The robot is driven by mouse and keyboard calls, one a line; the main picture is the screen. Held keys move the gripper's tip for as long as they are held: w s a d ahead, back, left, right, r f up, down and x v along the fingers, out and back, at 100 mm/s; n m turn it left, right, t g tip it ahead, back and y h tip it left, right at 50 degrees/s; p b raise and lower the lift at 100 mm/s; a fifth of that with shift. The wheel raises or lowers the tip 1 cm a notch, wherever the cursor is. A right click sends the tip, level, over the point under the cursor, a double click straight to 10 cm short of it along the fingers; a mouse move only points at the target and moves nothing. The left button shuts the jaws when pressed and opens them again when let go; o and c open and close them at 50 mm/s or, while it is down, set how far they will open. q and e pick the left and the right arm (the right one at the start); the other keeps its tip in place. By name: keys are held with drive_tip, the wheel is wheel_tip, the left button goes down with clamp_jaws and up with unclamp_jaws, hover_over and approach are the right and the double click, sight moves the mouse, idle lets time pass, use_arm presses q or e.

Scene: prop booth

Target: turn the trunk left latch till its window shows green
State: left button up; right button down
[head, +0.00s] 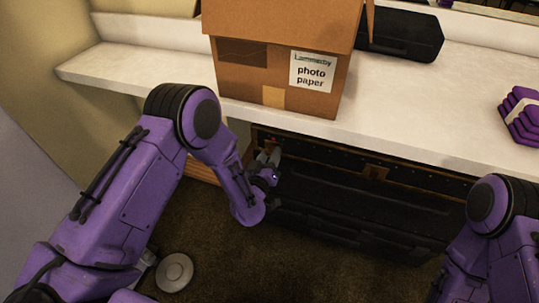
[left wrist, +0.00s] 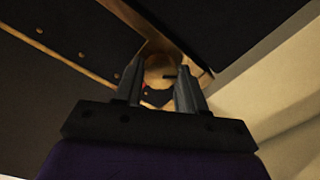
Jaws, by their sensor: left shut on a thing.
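The trunk (head: 345,200) is a long dark chest with brass-coloured edging, standing below the white counter. My left gripper (head: 270,160) is at the trunk's left end, close to its upper front edge. In the left wrist view, the two fingers of my left gripper (left wrist: 160,88) are on either side of the round, brass-coloured left latch (left wrist: 160,68) and shut on it. A small reddish patch shows beside the left finger; the latch's window cannot be read clearly. The fingers hide part of the latch. My right gripper is out of view; only its arm shows at lower right.
The white counter (head: 410,110) overhangs the trunk. On it stand a cardboard box (head: 275,75) labelled photo paper, a black case (head: 403,36) and a purple and white stack (head: 522,116). A round pale disc (head: 174,272) lies on the brown floor.

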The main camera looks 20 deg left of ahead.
use_arm(q)
drive_tip(key=n, duration=0.4)
drive_tip(key=shift+a, duration=0.1)
drive_tip(key=shift+n, duration=2.4)
drive_tip(key=o, duration=1.1)
drive_tip(key=shift+c, duration=0.2)
drive_tip(key=shift+h, duration=0.3)
drive_tip(key=s, duration=1)
drive_tip(key=shift+s+a+r+p, duration=0.2)
drive_tip(key=shift+s+p, duration=0.1)
drive_tip(key=shift+p, duration=0.1)
